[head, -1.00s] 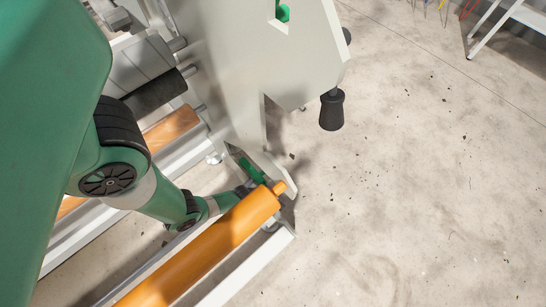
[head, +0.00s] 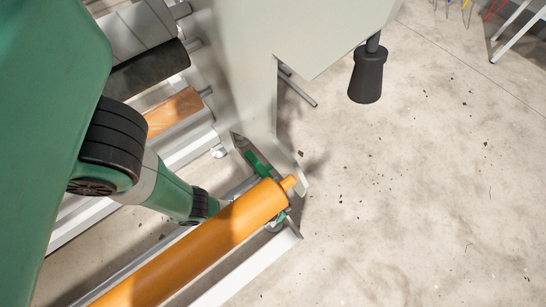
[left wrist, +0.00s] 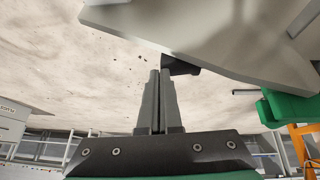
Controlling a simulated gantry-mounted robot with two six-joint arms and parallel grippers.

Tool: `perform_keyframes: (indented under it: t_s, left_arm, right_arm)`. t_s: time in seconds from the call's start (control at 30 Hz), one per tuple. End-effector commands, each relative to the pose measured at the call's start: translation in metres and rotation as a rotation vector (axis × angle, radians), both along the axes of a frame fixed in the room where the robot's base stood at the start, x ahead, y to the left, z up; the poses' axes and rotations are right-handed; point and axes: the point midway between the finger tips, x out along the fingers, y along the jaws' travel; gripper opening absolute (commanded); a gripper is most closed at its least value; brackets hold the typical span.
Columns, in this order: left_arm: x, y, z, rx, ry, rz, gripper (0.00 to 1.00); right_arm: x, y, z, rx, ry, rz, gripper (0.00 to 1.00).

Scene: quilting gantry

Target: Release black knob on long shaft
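The black knob (head: 368,78) hangs on a short dark stem beside the pale side plate, at the upper right of the head view. Nothing of mine touches it there. My left arm reaches down behind the orange roller, and its gripper is mostly hidden in the head view. In the left wrist view my left gripper (left wrist: 159,73) has its two grey fingers together, with nothing seen between them. A dark piece (left wrist: 181,66) shows just beyond the fingertips under a pale plate; I cannot tell whether it is the knob. My right gripper is out of view.
The orange roller (head: 205,245) and white rails (head: 255,265) lie along the front of the frame. The pale side plate (head: 245,70) stands above them. A green bracket (left wrist: 290,108) is to the right in the left wrist view. The concrete floor (head: 430,200) at right is open.

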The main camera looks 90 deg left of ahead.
Motion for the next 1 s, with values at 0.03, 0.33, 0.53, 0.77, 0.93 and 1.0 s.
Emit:
perform_keyframes:
  t_s: [0.03, 0.33, 0.53, 0.77, 0.93, 1.0]
  left_arm:
    - [-0.008, -0.001, -0.01, 0.007, 0.026, -0.001, 0.0]
    - [-0.011, 0.0, -0.014, 0.018, 0.043, 0.004, 0.0]
    - [-0.013, 0.0, -0.016, 0.017, 0.044, 0.006, 0.0]
    - [-0.017, -0.003, -0.004, 0.016, 0.044, 0.005, 0.0]
    - [-0.029, -0.011, 0.031, 0.018, 0.036, 0.0, 0.0]
    - [-0.035, -0.015, 0.047, 0.02, 0.032, -0.003, 0.0]
  right_arm:
    - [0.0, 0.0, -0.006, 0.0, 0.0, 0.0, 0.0]
    - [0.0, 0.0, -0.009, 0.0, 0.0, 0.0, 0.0]
    - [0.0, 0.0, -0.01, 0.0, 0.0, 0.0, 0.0]
    - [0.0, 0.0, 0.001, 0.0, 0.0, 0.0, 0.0]
    - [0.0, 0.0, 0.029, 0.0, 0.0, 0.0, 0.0]
    - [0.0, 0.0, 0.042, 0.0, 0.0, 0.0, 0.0]
